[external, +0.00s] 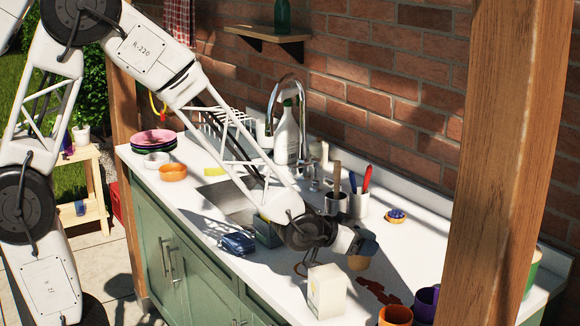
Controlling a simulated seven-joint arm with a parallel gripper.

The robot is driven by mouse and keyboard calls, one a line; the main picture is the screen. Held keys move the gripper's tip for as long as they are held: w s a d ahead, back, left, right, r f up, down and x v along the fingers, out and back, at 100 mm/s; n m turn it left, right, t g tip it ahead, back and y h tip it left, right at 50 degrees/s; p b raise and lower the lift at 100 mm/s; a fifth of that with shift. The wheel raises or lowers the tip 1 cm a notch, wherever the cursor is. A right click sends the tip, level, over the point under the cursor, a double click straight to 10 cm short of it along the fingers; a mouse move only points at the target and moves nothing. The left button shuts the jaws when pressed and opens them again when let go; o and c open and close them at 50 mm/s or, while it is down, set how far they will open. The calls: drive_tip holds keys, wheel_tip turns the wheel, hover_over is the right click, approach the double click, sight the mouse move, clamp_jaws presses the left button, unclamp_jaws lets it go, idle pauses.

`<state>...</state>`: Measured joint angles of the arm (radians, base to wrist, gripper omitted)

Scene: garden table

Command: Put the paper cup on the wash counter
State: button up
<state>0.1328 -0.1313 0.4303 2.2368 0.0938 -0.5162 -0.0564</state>
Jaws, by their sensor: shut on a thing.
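My gripper (362,247) is at the right of the sink, low over the white wash counter (415,250). It is shut on a small tan cup (358,263), which looks like the paper cup. The cup's upper part is hidden by the gripper. I cannot tell whether its base touches the counter.
A white carton (327,290) stands just in front of the gripper. A blue sponge-like thing (237,243) lies left of it. Utensil holders (337,204), a tap (287,100) and a spray bottle (287,137) stand behind.

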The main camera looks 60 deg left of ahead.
drive_tip(key=shift+f, duration=1.55)
drive_tip(key=shift+f, duration=0.1)
drive_tip(key=o, duration=0.9)
drive_tip(key=shift+v, duration=1.55)
drive_tip(key=shift+r, duration=3.6)
drive_tip(key=shift+s, duration=0.1)
